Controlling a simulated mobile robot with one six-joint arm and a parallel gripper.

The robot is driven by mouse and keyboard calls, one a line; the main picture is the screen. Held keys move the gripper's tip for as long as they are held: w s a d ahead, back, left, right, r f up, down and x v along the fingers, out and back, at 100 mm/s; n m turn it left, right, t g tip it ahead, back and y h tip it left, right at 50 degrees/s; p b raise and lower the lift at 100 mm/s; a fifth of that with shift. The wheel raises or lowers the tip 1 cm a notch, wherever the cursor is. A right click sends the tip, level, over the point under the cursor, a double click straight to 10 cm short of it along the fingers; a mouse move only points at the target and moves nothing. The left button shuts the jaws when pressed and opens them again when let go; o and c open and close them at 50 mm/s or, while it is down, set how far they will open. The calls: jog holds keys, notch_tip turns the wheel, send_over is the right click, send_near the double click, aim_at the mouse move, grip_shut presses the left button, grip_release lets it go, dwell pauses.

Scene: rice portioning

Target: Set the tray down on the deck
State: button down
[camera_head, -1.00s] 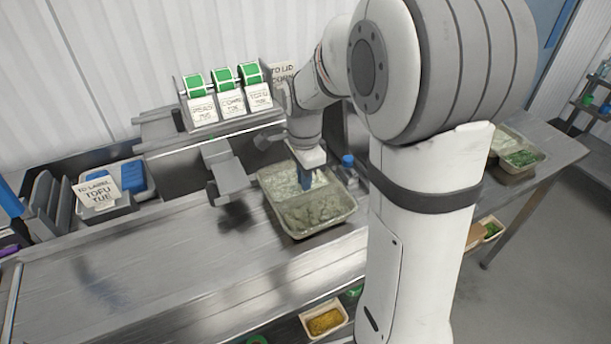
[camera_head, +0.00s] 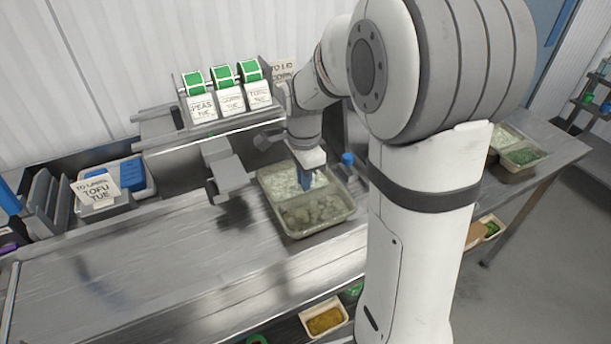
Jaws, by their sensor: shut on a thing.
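The tray (camera_head: 322,232) is a shallow, pale olive two-compartment tray. It holds a white, rice-like food in the far compartment and a grey-green lumpy food in the near one. My gripper (camera_head: 305,184) reaches down at the tray's middle, with its blue fingers shut on the tray, apparently at the divider; the grip itself is partly hidden. The tray looks about level, over or on the grey metal deck (camera_head: 190,285). I cannot tell whether its underside touches the deck.
A label stand (camera_head: 190,122) with three green rolls stands behind. A grey bracket (camera_head: 228,176) is close to the tray's left. A blue-capped item (camera_head: 347,159) is behind it. A tofu sign (camera_head: 99,190) stands at left. The deck's left front is clear.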

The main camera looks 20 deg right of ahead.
jog(key=c, duration=1.4)
grip_release()
jog(key=shift+o, duration=0.4)
jog(key=o, duration=0.4)
jog(key=shift+r+p, duration=2.9)
jog(key=shift+r, duration=1.15)
